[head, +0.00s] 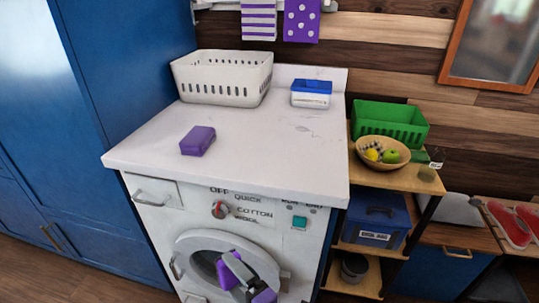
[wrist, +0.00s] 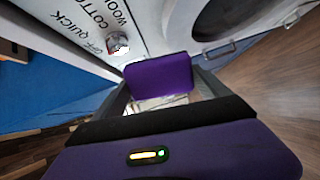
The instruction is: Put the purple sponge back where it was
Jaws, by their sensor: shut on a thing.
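A purple block (wrist: 158,76), which looks like a sponge, is between the fingers of my gripper (wrist: 160,92) in the wrist view. In the head view my gripper (head: 238,268) is low, in front of the round washer door (head: 187,246), shut on this block (head: 226,274). The fingers hide part of the block. A second purple sponge-like block (head: 198,141) lies on the white top (head: 250,140) of the washer, left of the middle, apart from my gripper. It is above and behind the gripper.
A white basket (head: 222,80) and a blue-lidded box (head: 311,93) stand at the back of the top. The front of the top is clear. A shelf unit right of the washer holds a green basket (head: 390,124) and a fruit bowl (head: 384,158). A blue cabinet (head: 90,130) stands left.

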